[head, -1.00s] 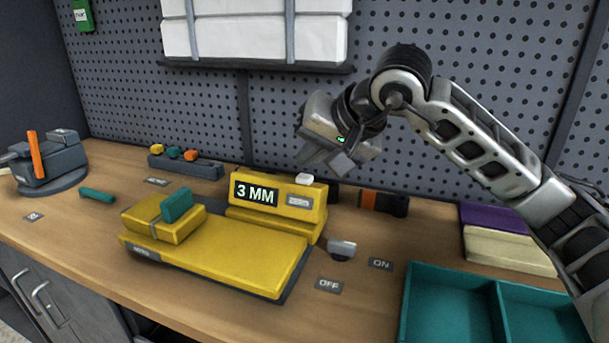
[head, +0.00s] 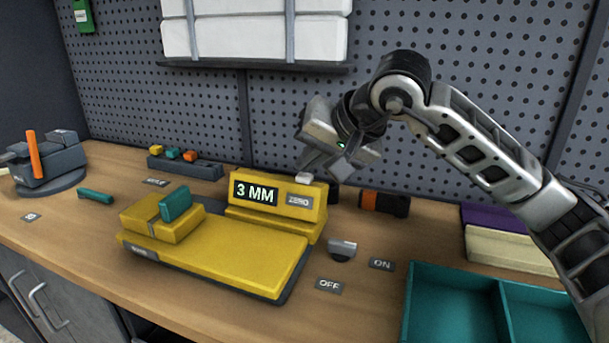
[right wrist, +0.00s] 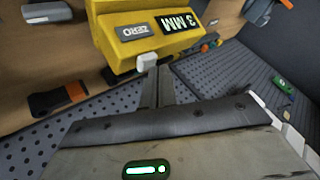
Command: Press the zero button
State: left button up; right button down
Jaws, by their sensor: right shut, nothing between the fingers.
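The yellow gauge (head: 215,258) lies on the bench, with a raised display block reading "3 MM" and a grey ZERO label (head: 299,201). The white zero button (head: 304,177) sits on top of that block, above the label. It also shows in the right wrist view (right wrist: 146,62), where the picture is turned over. My right gripper (head: 323,168) is shut and empty, its fingers pointing down just behind and beside the button. In the right wrist view its fingertips (right wrist: 160,76) are close to the button; I cannot tell if they touch. My left gripper is out of view.
A teal tab (head: 175,205) stands on the gauge's left part. A grey knob (head: 342,249) lies between OFF and ON labels. A black and orange cylinder (head: 384,203) lies behind right. A teal tray (head: 455,275) is at front right. The pegboard stands behind.

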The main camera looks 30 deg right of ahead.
aim_at(309, 177)
jog(key=shift+f+b, duration=0.4)
jog(key=shift+f, duration=0.05)
jog(key=shift+r, duration=0.1)
dwell(0.5)
jog(key=shift+r+p, duration=0.75)
jog(key=shift+r, duration=0.1)
notch_tip(309, 177, up, 5)
jog(key=p, duration=0.4)
dwell(0.6)
